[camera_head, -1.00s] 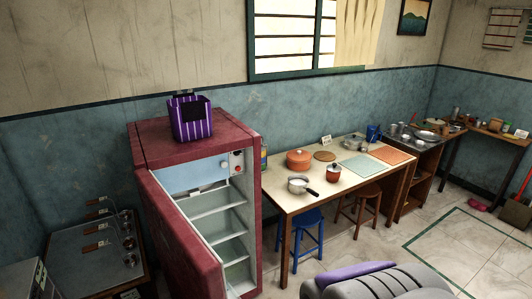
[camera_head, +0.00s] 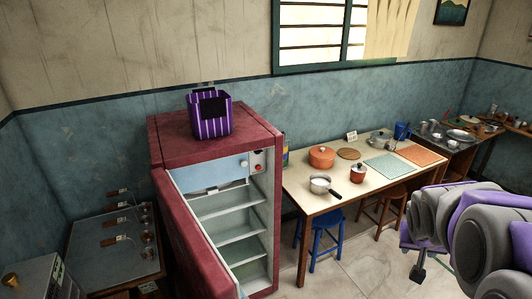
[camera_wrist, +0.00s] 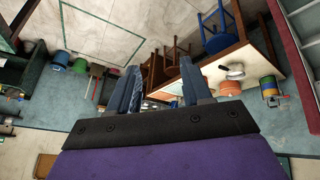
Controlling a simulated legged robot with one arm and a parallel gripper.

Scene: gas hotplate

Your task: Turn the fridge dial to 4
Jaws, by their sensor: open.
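The red fridge (camera_head: 160,150) stands against the wall with its door (camera_head: 185,240) swung open toward the front. My gripper (camera_head: 418,272) hangs at the right of the head view, well away from the fridge. In the wrist view my gripper (camera_wrist: 160,85) has its two fingers apart with nothing between them.
A purple striped container (camera_head: 210,122) stands on the fridge top. A table (camera_head: 318,205) with pots is right of the fridge, with a blue stool (camera_head: 325,232) under it. A metal counter (camera_head: 100,262) is at the left. Some floor (camera_head: 345,275) in front of the table is clear.

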